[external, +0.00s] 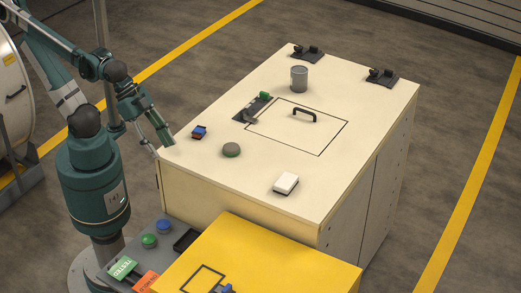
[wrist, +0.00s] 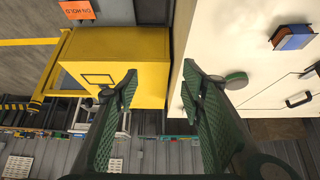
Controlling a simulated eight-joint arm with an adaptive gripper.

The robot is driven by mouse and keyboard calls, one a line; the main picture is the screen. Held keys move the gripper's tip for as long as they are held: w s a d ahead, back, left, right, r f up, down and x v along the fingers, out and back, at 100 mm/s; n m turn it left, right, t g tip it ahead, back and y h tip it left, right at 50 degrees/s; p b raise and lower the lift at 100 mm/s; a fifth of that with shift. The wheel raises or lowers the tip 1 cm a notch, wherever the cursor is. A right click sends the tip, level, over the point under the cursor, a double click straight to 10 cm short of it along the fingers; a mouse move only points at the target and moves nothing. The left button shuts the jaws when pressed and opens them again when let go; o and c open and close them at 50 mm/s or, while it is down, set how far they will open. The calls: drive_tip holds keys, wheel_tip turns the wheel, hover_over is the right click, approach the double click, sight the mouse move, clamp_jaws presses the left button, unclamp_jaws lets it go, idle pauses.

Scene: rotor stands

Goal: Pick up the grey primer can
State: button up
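The grey primer can (external: 299,79) stands upright towards the back of the cream cabinet top (external: 225,185), just behind the outlined square panel. It does not show in the wrist view. My gripper (external: 162,148) is beside the cabinet's left corner in the external view, far from the can. The wrist view shows its two green fingers (wrist: 160,82) spread apart with nothing between them.
A black handle (external: 304,115), a green-and-black clamp (external: 252,106), a small blue-and-red block (external: 199,132), a round green-edged disc (external: 231,150) and a white block (external: 286,183) are on the top. Black fixtures (external: 308,51) sit at the back. A yellow cabinet (external: 270,258) stands in front.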

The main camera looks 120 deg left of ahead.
idle(0.4)
drive_tip(key=o, duration=0.7)
